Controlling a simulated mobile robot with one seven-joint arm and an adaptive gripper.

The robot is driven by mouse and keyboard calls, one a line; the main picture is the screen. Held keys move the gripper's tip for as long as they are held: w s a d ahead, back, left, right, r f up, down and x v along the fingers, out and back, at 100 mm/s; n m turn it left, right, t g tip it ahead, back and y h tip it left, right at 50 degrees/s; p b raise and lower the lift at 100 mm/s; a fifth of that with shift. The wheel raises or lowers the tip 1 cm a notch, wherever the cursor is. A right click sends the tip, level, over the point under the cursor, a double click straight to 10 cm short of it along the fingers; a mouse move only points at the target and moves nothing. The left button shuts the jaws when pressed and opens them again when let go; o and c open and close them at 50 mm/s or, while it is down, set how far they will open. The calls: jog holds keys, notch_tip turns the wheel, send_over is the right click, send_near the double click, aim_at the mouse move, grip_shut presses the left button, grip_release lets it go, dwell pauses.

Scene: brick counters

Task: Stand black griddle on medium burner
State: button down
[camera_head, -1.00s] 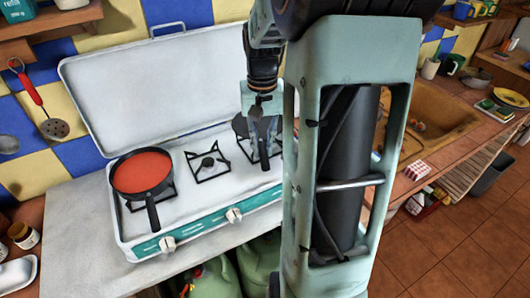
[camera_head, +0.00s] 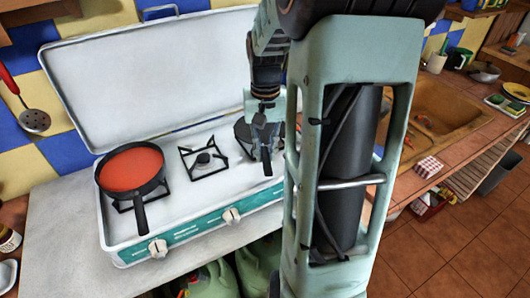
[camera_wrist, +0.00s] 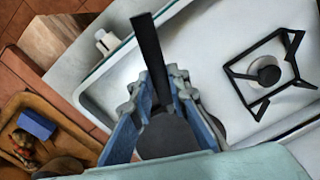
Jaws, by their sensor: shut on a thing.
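The black griddle shows as a dark disc (camera_head: 243,131) at the right part of the white stove, partly hidden by my gripper. Its dark handle (camera_wrist: 150,60) points away between the fingers in the wrist view. My gripper (camera_head: 264,148) is shut on the griddle near the handle's base. The griddle is over or on the right burner area; I cannot tell whether it touches. The middle burner (camera_head: 203,160) is bare, with a black square grate; it also shows in the wrist view (camera_wrist: 268,74). A red-bottomed pan (camera_head: 132,170) stands on the left burner.
The raised stove lid (camera_head: 140,75) stands behind the burners. Knobs (camera_head: 158,248) line the front. A sink (camera_head: 435,115) lies to the right, and green gas bottles (camera_head: 262,265) stand below. A red-handled slotted spoon (camera_head: 34,120) hangs at left.

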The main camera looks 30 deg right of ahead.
jog(key=shift+f, duration=0.15)
jog(key=c, duration=1.8)
grip_release()
jog(key=shift+c, duration=0.2)
notch_tip(320, 180, up, 12)
jog(key=shift+r, duration=0.25)
